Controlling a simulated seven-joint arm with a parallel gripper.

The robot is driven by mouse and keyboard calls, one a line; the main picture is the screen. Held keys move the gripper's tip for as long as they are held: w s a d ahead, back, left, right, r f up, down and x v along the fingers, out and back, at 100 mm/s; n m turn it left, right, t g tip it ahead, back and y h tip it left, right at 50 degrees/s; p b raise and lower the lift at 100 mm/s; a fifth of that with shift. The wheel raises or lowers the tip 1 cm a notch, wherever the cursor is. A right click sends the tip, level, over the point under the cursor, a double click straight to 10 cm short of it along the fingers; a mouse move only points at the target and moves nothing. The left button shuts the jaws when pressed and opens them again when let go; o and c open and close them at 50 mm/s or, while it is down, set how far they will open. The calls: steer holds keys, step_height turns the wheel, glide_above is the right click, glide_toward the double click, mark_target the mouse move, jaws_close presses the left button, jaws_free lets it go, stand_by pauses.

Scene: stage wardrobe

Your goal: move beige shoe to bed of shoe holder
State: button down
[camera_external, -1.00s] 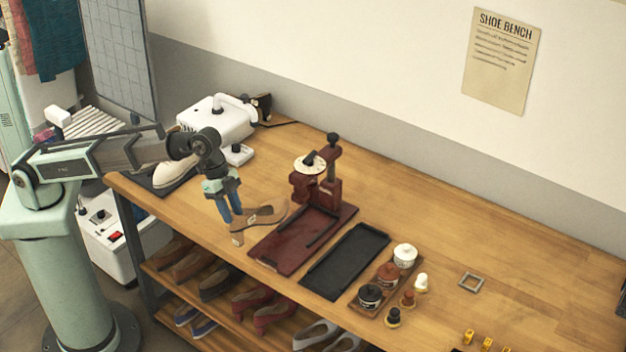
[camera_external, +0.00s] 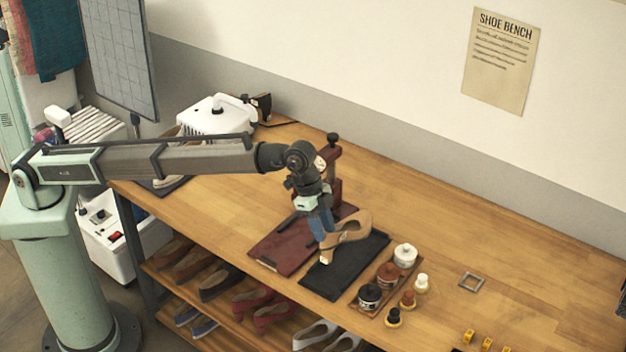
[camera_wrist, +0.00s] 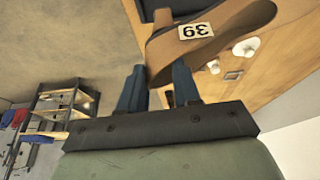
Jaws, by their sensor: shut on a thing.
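The beige shoe (camera_external: 349,228) is a heeled shoe held in my gripper (camera_external: 323,228), over the black tray (camera_external: 322,283) on the bench. In the wrist view the shoe (camera_wrist: 232,22) shows its brown sole with a "39" label, and my gripper (camera_wrist: 160,88) has its blue fingers on either side of the shoe's heel part. The dark red shoe holder (camera_external: 283,249) is to the left of the tray, its flat bed on the bench and its post behind, partly hidden by my arm.
A wooden rack of polish jars (camera_external: 388,275) stands right of the tray. A small metal frame (camera_external: 472,282) lies further right. A white machine (camera_external: 215,118) is at the back left. Shoes line the shelf (camera_external: 240,310) below. The bench's right part is mostly clear.

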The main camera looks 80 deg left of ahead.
mark_target(323, 255)
steer(key=shift+f, duration=3.9)
steer(key=c, duration=0.7)
jaws_free()
steer(key=v, duration=1.3)
steer(key=shift+s+a+r, duration=0.1)
steer(key=shift+s+r, duration=0.05)
steer(key=shift+r, duration=0.2)
